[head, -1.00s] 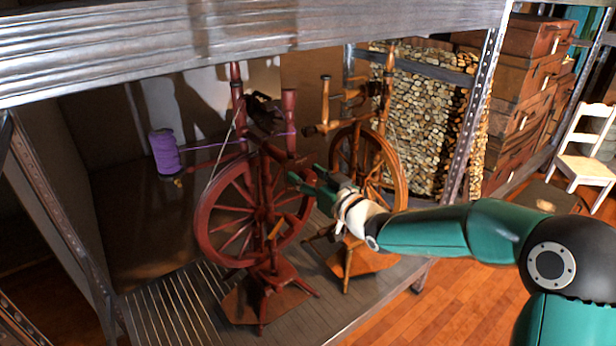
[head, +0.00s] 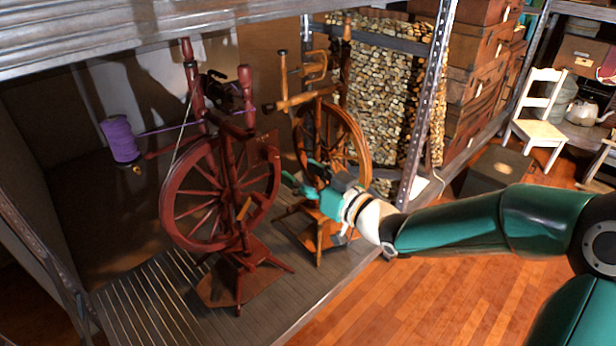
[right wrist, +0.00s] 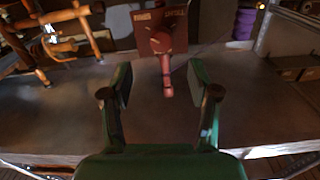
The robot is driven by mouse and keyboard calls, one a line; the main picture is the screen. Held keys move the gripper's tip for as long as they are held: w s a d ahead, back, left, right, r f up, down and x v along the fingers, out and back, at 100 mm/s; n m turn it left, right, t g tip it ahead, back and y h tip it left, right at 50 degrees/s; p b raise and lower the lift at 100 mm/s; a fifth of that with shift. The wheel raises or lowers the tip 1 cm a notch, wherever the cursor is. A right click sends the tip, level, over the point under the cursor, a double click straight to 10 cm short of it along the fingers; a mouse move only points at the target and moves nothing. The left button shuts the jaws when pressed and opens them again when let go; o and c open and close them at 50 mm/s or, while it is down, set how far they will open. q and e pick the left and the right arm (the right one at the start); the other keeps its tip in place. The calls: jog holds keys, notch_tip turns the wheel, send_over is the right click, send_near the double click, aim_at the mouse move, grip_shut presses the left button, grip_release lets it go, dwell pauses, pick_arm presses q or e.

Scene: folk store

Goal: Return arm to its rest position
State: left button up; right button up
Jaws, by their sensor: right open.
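My right arm (head: 460,225) comes in from the right in the head view. Its right gripper (head: 290,181) is beside the red spinning wheel (head: 196,192) and in front of the brown spinning wheel (head: 356,140). In the right wrist view the right gripper (right wrist: 160,85) is open with nothing between its fingers. A red wooden part (right wrist: 167,75) of a spinning wheel stands beyond the fingertips. My left gripper is not in view.
Both wheels stand on a grey metal shelf (head: 330,270), under an upper shelf beam (head: 110,50). A shelf post (head: 425,110) rises behind my forearm. A purple thread spool (head: 120,139) is at left. A white chair (head: 540,115) stands right. Wooden floor in front is clear.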

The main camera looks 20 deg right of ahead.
jog(key=shift+s+d, duration=0.25)
jog(key=shift+s, duration=0.45)
jog(key=a+f+m+g, duration=0.1)
jog(key=a+f+g, duration=0.15)
jog(key=f, duration=0.55)
jog(key=a+f+m+g, duration=0.1)
jog(key=a+f+g, duration=0.15)
jog(key=f, duration=0.65)
jog(key=s+a+f+m+g, duration=0.1)
jog(key=s+a+f+g, duration=0.1)
jog(key=s+f, duration=0.35)
jog(key=s+a+f+g+h, duration=0.1)
jog(key=s+f+g, duration=0.1)
jog(key=f, duration=0.6)
jog(key=s+a+f+m+g, duration=0.1)
jog(key=s+a+f+g, duration=0.1)
jog(key=s+f, duration=0.35)
jog(key=s+f+m+g+h, duration=0.1)
jog(key=s+f+m+g, duration=0.1)
jog(key=s+f+g, duration=0.55)
jog(key=s+r+t+p, duration=0.2)
jog(key=s+r+p, duration=0.2)
jog(key=r+p, duration=1)
jog(key=shift+s+a+n+p, duration=0.2)
jog(key=shift+a+n+p, duration=0.1)
jog(key=shift+a+n, duration=0.1)
